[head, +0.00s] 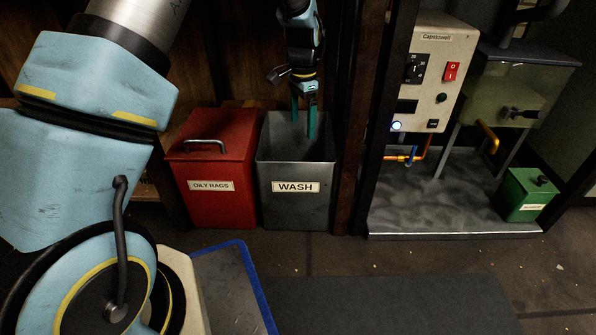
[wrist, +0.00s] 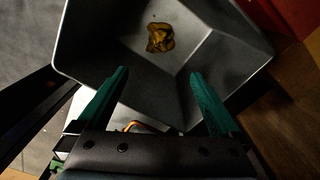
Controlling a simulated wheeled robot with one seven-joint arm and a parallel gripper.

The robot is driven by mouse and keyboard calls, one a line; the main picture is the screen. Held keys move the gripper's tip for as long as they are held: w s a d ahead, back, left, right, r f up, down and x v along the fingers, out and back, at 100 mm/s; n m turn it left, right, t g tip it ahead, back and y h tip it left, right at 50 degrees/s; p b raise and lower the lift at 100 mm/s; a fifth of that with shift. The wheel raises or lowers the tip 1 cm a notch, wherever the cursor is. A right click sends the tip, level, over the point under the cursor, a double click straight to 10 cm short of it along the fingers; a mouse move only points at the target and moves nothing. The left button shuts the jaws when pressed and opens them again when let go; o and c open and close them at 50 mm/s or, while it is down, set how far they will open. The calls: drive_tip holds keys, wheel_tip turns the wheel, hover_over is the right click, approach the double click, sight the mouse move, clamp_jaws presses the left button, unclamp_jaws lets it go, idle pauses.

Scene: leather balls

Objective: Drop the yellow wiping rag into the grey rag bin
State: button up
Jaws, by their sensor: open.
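The yellow wiping rag (wrist: 160,38) lies crumpled on the floor of the grey bin in the wrist view. It is hidden in the head view. The grey rag bin (head: 295,208) has a "WASH" label and no lid over its mouth. Its sloping inner walls show in the wrist view (wrist: 225,55). My gripper (head: 304,126) points down over the bin's mouth. In the wrist view its two green fingers (wrist: 160,82) are spread apart with nothing between them. The rag is apart from the fingers, deeper inside the bin.
A red lidded bin (head: 213,190) labelled "OILY RAGS" stands against the grey bin's left side. A dark wooden post (head: 352,150) rises close on its right. Further right are a control panel (head: 432,70) and a small green bin (head: 525,193). The floor in front is mostly clear.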

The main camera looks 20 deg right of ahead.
wheel_tip(320, 180, up, 6)
drive_tip(key=p, duration=0.3)
drive_tip(key=shift+r, duration=0.15)
drive_tip(key=shift+a, duration=0.1)
